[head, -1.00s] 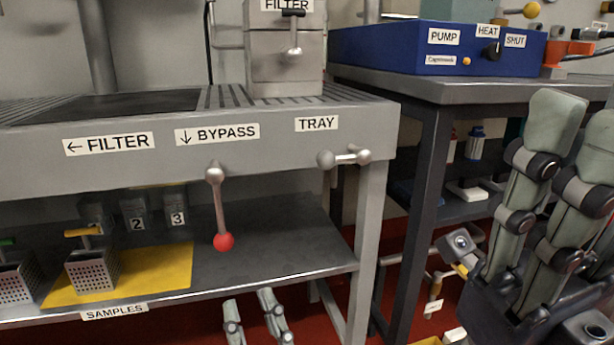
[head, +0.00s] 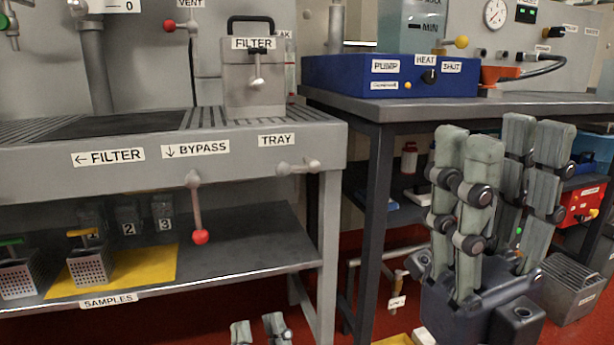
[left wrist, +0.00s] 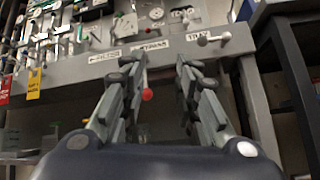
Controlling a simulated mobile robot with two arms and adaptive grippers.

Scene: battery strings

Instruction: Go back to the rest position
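My left gripper (head: 257,328) shows only its fingertips at the bottom edge of the head view, below the front of the bench. In the left wrist view the left gripper (left wrist: 163,70) has its two finger sides apart, with nothing between them. My right gripper (head: 498,135) points upward at the right of the head view, in front of the dark table. Its grey-green fingers stand apart and hold nothing that I can see.
A grey bench (head: 240,160) with a red-knobbed lever (head: 200,237) stands at left, with sample baskets (head: 92,265) on its lower shelf. A dark table (head: 400,108) with a blue pump box (head: 335,76) stands behind my right gripper. A metal bin (head: 570,290) is at lower right.

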